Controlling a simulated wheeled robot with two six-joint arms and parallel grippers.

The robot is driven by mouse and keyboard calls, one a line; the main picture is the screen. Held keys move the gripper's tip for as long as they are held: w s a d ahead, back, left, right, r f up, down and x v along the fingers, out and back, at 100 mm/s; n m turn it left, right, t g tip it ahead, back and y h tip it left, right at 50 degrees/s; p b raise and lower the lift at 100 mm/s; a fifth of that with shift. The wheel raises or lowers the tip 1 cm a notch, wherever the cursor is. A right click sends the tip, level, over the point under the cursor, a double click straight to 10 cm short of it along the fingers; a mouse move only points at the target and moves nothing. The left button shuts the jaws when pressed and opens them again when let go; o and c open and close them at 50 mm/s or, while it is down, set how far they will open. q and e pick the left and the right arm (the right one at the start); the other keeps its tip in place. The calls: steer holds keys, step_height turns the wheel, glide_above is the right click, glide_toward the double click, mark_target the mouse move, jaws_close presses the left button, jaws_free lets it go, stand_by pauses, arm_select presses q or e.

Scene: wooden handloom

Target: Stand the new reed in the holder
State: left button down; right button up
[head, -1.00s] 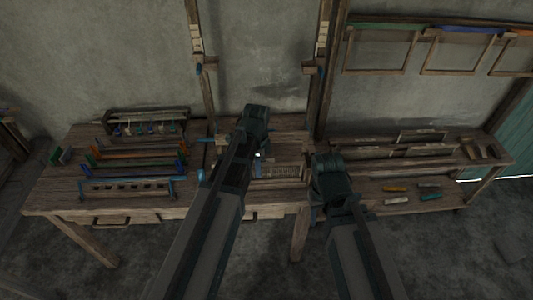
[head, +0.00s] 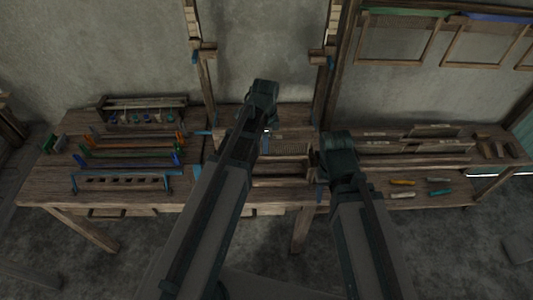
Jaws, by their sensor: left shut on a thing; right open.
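My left gripper (head: 263,95) is over the wooden loom in the middle; its fingertips are hidden behind its own body. A pale, comb-like reed (head: 292,148) shows just right of the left arm and appears to be held by that gripper, though the grip itself is hidden. My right gripper (head: 338,157) is open at the loom's right side, beside the reed's right end; its fingers are mostly hidden. I cannot tell which fixture is the holder. A wooden loom frame part (head: 282,181) lies below the reed in the picture.
The left table carries a slotted bar (head: 122,180) with blue ends, several coloured-end racks and a wooden box rack (head: 145,103). Loom posts (head: 330,95) rise behind. The right bench holds wooden frames and small tools, including a yellow one (head: 402,182).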

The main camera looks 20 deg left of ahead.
mark_target(265, 157)
arm_select(q)
steer(key=shift+s+f+b, duration=0.2)
steer(key=shift+f+b, duration=0.15)
steer(key=shift+f, duration=0.1)
steer(key=shift+w+f+b, duration=0.1)
steer(key=shift+f+b, duration=0.45)
step_height(265, 157, down, 5)
steer(key=b, duration=0.4)
steer(key=shift+r+b, duration=0.15)
steer(key=shift+b, duration=0.15)
steer(key=shift+f+b, duration=1.25)
steer(key=shift+f, duration=0.1)
steer(key=shift+f+b, duration=2.05)
steer(key=shift+b, duration=0.15)
